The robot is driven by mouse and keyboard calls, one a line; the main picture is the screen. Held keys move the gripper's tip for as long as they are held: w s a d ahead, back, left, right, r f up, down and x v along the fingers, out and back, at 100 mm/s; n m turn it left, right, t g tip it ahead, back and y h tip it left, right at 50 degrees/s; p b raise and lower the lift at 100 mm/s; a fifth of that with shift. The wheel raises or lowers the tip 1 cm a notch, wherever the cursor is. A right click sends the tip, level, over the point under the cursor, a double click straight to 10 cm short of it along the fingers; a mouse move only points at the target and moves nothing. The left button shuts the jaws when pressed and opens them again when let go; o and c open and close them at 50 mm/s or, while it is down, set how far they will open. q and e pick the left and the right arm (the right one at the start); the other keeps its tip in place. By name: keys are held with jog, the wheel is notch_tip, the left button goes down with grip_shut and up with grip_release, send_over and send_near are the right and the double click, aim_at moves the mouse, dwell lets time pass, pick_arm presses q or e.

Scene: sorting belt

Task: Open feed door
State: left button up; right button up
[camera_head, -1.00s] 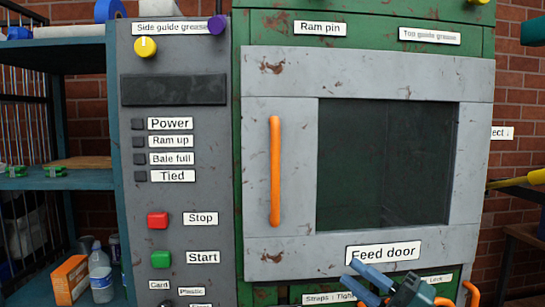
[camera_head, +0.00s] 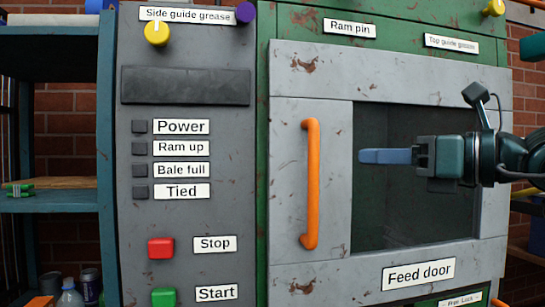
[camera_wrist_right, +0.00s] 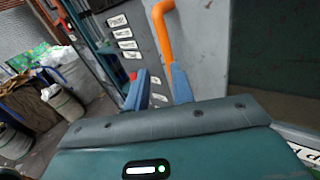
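The feed door (camera_head: 395,85) is a worn grey panel with a dark window, and it looks shut in the head view. Its upright orange handle (camera_head: 312,185) is on the door's left side. My right gripper (camera_head: 365,156) is in front of the window, to the right of the handle and apart from it, pointing left. In the right wrist view its blue fingers (camera_wrist_right: 158,85) are spread with nothing between them. The handle (camera_wrist_right: 164,35) shows beyond the fingertips there, its lower part partly hidden by the right-hand finger. My left gripper is not in view.
A grey control panel (camera_head: 188,220) with a red stop button (camera_head: 161,248) and a green start button (camera_head: 163,297) is left of the door. A blue shelf (camera_head: 60,125) stands at far left. The space in front of the handle is clear.

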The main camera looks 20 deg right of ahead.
aim_at(318, 148)
jog(key=shift+t+h, duration=0.3)
jog(key=shift+h, duration=0.1)
jog(key=p+x, duration=0.3)
jog(key=x, duration=0.1)
jog(key=r+p+x, duration=0.1)
jog(key=p+x, duration=0.1)
jog(key=x, duration=0.2)
jog(key=p+x, duration=0.3)
jog(key=x, duration=0.1)
jog(key=shift+d+r+p, duration=0.2)
jog(key=shift+r+p, duration=0.1)
jog(key=shift+p, duration=0.05)
jog(key=shift+w+a+f, duration=0.15)
jog(key=shift+w, duration=0.25)
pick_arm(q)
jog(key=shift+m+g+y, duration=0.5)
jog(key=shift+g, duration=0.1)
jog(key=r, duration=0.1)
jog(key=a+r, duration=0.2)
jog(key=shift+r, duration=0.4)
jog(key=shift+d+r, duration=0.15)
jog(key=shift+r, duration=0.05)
pick_arm(e)
grip_shut()
